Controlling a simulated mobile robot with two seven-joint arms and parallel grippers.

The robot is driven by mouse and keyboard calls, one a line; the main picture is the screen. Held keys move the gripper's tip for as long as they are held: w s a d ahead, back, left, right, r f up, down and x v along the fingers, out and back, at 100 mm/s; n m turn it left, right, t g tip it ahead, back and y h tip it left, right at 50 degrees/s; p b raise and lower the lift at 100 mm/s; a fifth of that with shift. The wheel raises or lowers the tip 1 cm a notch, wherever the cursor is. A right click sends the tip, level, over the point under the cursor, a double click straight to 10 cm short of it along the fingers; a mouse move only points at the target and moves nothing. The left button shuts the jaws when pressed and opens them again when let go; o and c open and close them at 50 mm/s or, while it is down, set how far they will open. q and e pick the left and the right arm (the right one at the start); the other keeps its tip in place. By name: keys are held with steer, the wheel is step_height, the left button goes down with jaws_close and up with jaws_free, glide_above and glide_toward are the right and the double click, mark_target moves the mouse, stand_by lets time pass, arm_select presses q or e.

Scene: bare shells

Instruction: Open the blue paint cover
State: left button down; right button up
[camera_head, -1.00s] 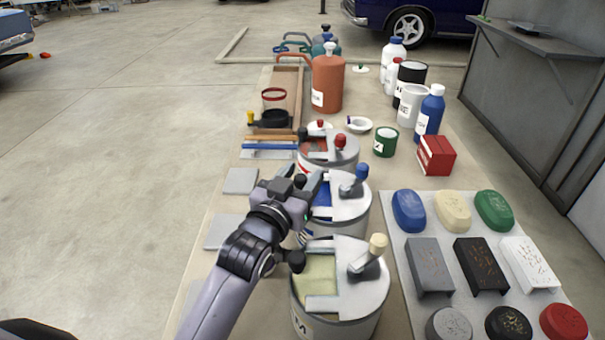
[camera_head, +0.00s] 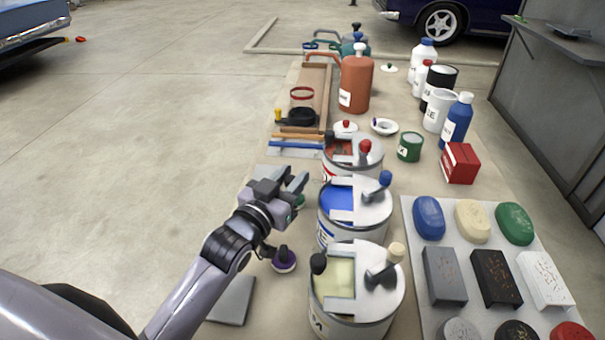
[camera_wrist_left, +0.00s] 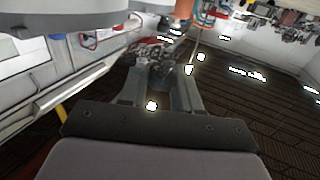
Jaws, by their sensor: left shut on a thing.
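The blue paint can (camera_head: 324,222) stands in the middle of a row of three cans in the head view. Blue paint (camera_head: 335,200) shows through the opening in its grey top. A blue-knobbed handle (camera_head: 385,179) stands on the right of that top. My left gripper (camera_head: 299,180) is just left of this can, apart from it, with its fingers upward and right. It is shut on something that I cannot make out. In the left wrist view, its fingers (camera_wrist_left: 158,85) frame a dark, unclear patch. My right gripper is in neither view.
A cream paint can (camera_head: 333,315) stands in front and a red paint can (camera_head: 368,155) behind. A purple-knobbed round piece (camera_head: 284,260) lies below my left gripper. A grey tray (camera_head: 420,275) of coloured blocks is at right. Bottles stand farther back.

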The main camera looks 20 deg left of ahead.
mark_target(288, 183)
arm_select(q)
steer(key=c, duration=0.9)
jaws_free()
steer(key=shift+w, duration=0.1)
steer(key=shift+c, duration=0.2)
steer(key=shift+s+a, duration=0.25)
steer(key=shift+s, duration=1.55)
steer(key=shift+s+a, duration=0.2)
steer(key=shift+s, duration=1.6)
